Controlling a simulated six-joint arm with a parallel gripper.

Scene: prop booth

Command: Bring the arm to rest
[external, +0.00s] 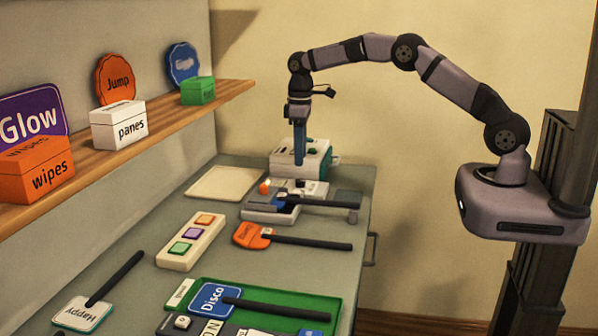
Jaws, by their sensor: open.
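My gripper (299,158) points straight down at the far end of the grey counter, with its blue fingers in front of a white and teal machine (318,162). It is open by its look, and I see nothing held in it. I cannot tell whether the fingertips touch the machine or the small items below. My arm reaches in from the right, arched over the counter.
A wooden shelf (160,122) on the left holds an orange box (38,178), a white box (118,128) and a green box (198,92). The counter (150,222) bears a button panel (190,240), a green tray (270,293) and several signs with dark handles. A cream mat (224,183) is empty.

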